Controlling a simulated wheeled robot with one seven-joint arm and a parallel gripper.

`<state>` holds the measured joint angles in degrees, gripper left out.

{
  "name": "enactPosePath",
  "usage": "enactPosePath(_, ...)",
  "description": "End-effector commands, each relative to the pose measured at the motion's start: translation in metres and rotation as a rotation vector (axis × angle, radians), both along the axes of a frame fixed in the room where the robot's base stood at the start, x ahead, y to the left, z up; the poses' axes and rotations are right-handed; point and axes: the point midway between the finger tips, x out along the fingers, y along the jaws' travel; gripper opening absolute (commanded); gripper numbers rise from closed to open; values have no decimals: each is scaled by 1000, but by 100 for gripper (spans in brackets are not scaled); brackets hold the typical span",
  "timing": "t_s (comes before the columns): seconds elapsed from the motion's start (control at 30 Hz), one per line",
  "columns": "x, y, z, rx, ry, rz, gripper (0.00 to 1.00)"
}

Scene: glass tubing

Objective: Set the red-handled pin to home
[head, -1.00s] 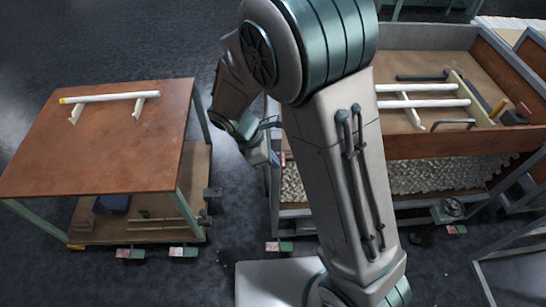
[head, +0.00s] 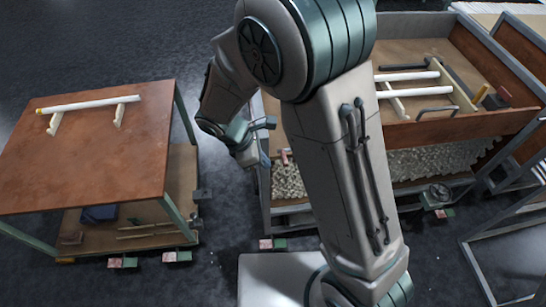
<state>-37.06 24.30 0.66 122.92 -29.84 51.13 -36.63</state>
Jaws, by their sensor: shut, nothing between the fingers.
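A small red piece (head: 285,157), perhaps the red handle of the pin, shows at the front left of the workbench (head: 410,133); its pin and position are too small to tell. My gripper (head: 250,161) hangs at the end of my bent arm, left of this red piece and apart from it in the picture. The gripper is shut and empty, and its fingertips are small in this view. My own arm hides the left middle of the workbench.
A brown-topped table (head: 90,165) stands at left, with a white tube (head: 92,104) on two supports. Grey frames (head: 510,255) stand at right. Dark floor is open between table and workbench.

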Motion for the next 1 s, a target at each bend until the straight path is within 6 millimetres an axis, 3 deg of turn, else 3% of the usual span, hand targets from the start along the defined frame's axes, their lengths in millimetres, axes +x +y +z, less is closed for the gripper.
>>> enactPosePath(0.03,-1,12,-3,1,1,3,0)
enactPosePath(0.1,0,19,17,5,-7,-1,0)
enactPosePath(0.3,-2,37,56,4,-5,-3,0)
enactPosePath(0.5,-4,49,81,1,-2,-2,0)
enactPosePath(1.0,-5,52,88,1,-1,-3,0)
